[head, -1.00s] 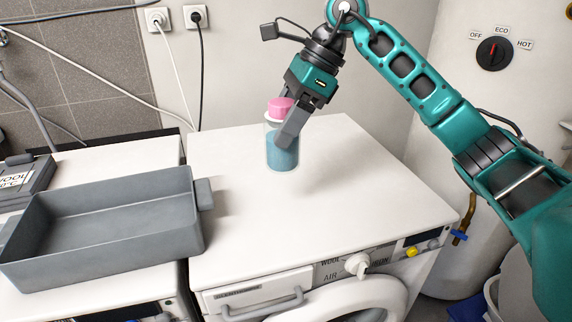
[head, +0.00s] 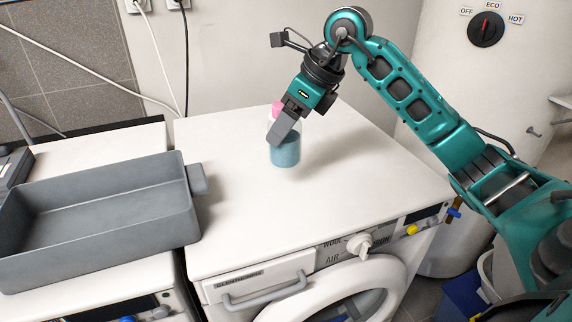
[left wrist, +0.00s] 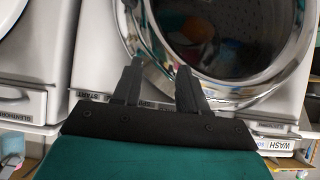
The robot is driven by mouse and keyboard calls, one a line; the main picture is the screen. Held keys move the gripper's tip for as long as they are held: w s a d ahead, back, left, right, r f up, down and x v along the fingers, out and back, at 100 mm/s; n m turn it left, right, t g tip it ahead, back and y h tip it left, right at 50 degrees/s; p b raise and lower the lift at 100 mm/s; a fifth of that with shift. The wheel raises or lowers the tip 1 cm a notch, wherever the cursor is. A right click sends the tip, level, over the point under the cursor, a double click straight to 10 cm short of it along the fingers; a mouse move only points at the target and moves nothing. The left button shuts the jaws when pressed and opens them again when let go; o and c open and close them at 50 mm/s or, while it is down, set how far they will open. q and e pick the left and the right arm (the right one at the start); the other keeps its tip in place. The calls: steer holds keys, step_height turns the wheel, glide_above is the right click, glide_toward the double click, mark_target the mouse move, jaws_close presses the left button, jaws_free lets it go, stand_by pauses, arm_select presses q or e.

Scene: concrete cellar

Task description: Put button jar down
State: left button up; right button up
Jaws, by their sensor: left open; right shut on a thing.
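The button jar (head: 286,153) is a clear jar with blue contents and a pink lid (head: 276,109). In the head view it is upright, over the middle of the white washing machine top (head: 235,205). My right gripper (head: 279,136) comes from above at a tilt and is shut on the jar, its finger covering part of the jar's upper side and lid. I cannot tell whether the jar's base touches the top. My left gripper (left wrist: 160,70) shows only in the left wrist view. It is open and empty, in front of a washing machine door.
A grey tray (head: 100,255) with a side handle stands left of the jar on the neighbouring machine. The washing machine top around the jar is clear. Wall sockets and cables are behind; a white boiler (head: 455,70) with a dial stands at the right.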

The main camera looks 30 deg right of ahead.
mark_target(286, 161)
step_height(286, 161, down, 5)
steer(key=shift+r, duration=0.15)
step_height(286, 161, down, 4)
steer(key=shift+r+b, duration=0.15)
steer(key=shift+b, duration=0.4)
arm_select(q)
steer(key=shift+w+d, duration=0.3)
steer(key=shift+d, duration=0.05)
steer(key=shift+f, duration=0.1)
arm_select(e)
steer(key=o, duration=1)
steer(key=shift+c, duration=0.2)
steer(key=o, duration=0.5)
steer(key=shift+c, duration=0.2)
